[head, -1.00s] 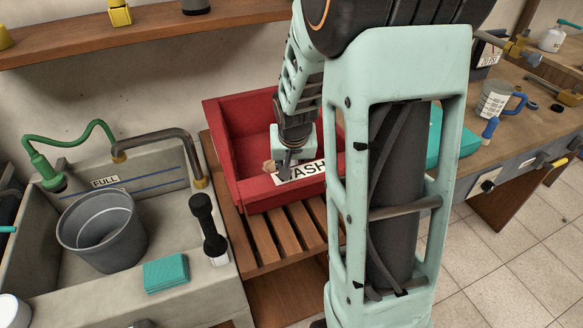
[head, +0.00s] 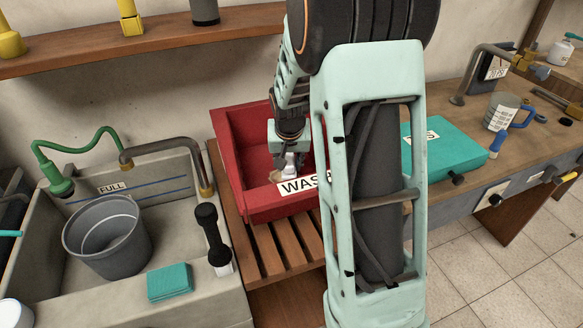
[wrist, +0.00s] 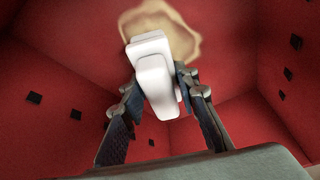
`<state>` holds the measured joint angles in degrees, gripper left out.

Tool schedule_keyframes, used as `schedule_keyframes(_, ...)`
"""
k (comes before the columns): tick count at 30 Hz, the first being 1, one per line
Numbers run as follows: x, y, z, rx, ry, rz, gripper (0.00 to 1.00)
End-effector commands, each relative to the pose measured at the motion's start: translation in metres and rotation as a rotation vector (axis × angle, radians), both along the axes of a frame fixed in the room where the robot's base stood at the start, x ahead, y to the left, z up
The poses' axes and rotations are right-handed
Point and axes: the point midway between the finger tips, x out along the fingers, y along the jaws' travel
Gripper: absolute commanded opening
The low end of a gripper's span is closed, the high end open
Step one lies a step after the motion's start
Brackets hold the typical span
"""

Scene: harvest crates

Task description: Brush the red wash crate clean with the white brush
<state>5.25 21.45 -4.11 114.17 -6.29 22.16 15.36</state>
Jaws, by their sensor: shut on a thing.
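The red wash crate (head: 240,195) stands on a slatted wooden rack, with a white label along its front rim. In the wrist view my gripper (wrist: 158,100) is shut on the white brush (wrist: 155,78), which lies between the two fingers. A tan dirt patch (wrist: 184,22) shows on the red surface just beyond the brush and partly behind it. A bit of the patch also shows beside my gripper in the head view. Whether the brush touches the surface I cannot tell.
A stone sink (head: 190,290) on the left holds a grey bucket (head: 107,240). A black-handled brush (head: 212,235) and a teal sponge (head: 170,282) sit on its edge. A teal crate (head: 450,148) is on the bench to the right. My arm hides the wash crate's right part.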

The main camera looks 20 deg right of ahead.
Motion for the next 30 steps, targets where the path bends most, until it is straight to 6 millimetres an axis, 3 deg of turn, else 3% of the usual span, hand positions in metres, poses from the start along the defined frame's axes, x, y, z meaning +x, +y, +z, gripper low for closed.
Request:
schedule_keyframes(18, 0.038, 0.0, -0.003, -0.001, -0.001, 0.001, 0.09)
schedule_keyframes(30, 0.039, 0.016, -0.006, -0.001, -0.002, 0.002, 0.09)
